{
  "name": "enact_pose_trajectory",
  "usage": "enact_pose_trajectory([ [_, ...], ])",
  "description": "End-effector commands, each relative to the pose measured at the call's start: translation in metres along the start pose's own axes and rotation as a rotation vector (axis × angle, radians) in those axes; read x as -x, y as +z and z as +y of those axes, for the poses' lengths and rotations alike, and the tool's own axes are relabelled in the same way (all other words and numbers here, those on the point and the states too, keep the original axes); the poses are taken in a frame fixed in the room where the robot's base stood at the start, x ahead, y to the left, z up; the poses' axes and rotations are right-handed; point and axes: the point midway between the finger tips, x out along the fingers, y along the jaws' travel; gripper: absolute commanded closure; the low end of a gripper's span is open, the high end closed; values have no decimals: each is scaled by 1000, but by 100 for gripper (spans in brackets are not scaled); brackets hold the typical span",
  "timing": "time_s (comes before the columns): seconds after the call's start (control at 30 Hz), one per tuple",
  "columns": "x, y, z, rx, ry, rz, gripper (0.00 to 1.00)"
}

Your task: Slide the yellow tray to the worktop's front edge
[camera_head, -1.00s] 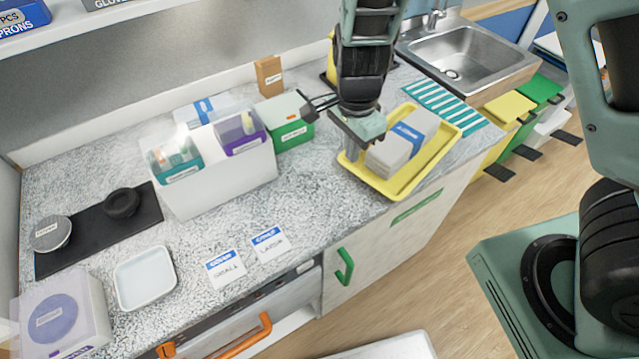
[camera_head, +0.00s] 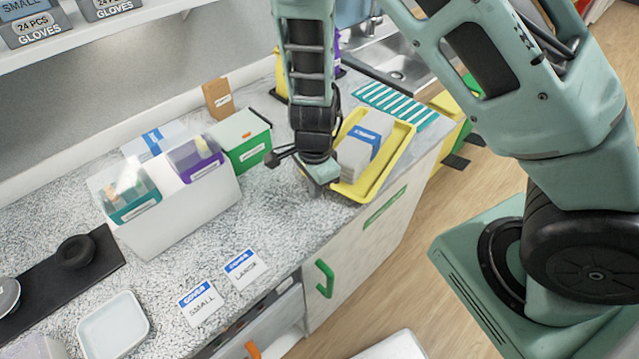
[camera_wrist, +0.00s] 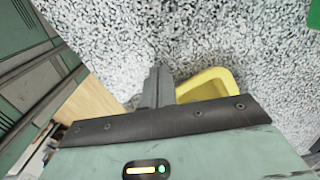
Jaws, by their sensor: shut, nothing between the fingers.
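The yellow tray (camera_head: 404,152) lies on the speckled worktop (camera_head: 290,225), its near corner close to the worktop's front edge. It carries grey-white packs with a blue band (camera_head: 368,140). My gripper (camera_head: 316,190) is shut and empty, low over the worktop by the tray's left end. In the wrist view the shut fingers (camera_wrist: 157,88) stand beside a corner of the tray (camera_wrist: 208,78); my gripper body hides most of the tray. I cannot tell whether the fingers touch the tray or the worktop.
Left of my gripper stand a green box (camera_head: 242,140) and a white bin (camera_head: 180,215) with clear-fronted containers. A teal striped mat (camera_head: 395,103) and the sink (camera_head: 400,68) lie beyond the tray.

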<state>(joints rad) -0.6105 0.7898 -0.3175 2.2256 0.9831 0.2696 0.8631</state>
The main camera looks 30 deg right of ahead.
Motion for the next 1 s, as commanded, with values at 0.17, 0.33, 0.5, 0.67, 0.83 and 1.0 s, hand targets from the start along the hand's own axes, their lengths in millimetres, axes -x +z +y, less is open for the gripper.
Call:
enact_pose_trajectory([
  [0.17,0,-10,0,0,0,-1,100],
  [0.33,0,-12,0,1,0,0,100],
  [0.5,0,-12,0,1,0,0,100],
  [0.67,0,-21,0,-1,0,0,100],
  [0.83,0,-32,0,1,-1,0,100],
  [1.0,0,-32,0,2,-1,0,100],
])
